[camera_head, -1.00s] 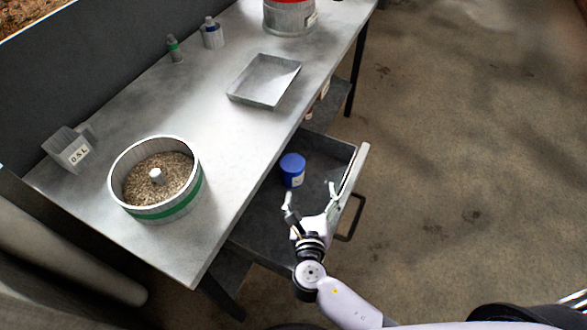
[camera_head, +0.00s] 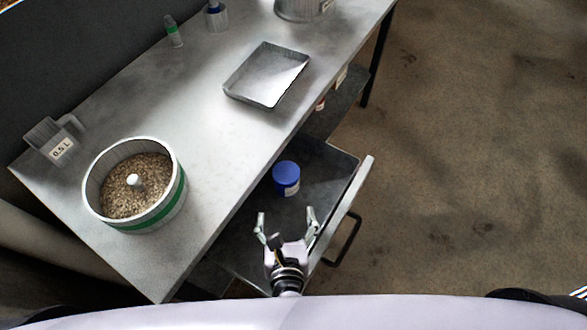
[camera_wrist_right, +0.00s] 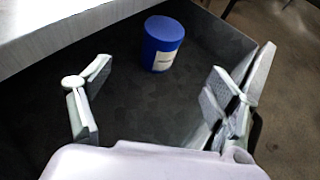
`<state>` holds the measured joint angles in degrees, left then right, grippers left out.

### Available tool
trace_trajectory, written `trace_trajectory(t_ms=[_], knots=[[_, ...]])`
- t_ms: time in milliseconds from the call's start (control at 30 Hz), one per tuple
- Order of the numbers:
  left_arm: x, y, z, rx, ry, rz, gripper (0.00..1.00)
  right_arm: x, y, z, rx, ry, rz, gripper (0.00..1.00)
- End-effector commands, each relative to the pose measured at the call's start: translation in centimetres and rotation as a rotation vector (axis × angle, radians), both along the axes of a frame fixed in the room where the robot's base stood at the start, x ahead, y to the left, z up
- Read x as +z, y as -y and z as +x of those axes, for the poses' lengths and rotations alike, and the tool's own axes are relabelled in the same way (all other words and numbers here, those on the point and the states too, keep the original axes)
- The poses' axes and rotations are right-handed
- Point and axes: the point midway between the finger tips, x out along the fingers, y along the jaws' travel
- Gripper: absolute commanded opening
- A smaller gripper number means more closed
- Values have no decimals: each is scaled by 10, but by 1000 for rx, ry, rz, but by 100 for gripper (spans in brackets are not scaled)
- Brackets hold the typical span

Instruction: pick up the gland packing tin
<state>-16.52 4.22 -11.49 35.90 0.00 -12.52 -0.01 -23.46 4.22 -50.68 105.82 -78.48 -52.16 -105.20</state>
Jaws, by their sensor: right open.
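The gland packing tin appears to be the blue round tin (camera_head: 286,177) with a pale label, standing upright in the open drawer (camera_head: 325,165) under the bench. It also shows in the right wrist view (camera_wrist_right: 162,45), ahead of and between the fingers. My right gripper (camera_head: 286,218) is open and empty, over the drawer on the near side of the tin and apart from it. Its two spread fingers also show in the right wrist view (camera_wrist_right: 158,100). My left gripper is not in view.
The bench top (camera_head: 215,150) edges the drawer on the left. The drawer front with its handle (camera_head: 345,240) is on the right. On the bench are a grain-filled round pan (camera_head: 180,190), a shallow tray (camera_head: 232,92), a 0.5 L box (camera_head: 45,135) and small bottles.

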Motion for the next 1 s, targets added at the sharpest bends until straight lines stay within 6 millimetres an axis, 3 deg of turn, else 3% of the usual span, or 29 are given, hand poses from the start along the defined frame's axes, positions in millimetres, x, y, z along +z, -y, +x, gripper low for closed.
trace_trajectory(t_ms=[400,767,1000], knots=[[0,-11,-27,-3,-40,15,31,-32,1,82,-2,3,-1,82],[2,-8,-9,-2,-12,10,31,-44,2,113,-1,2,-1,82],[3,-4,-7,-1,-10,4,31,-53,7,147,-1,2,-2,82]])
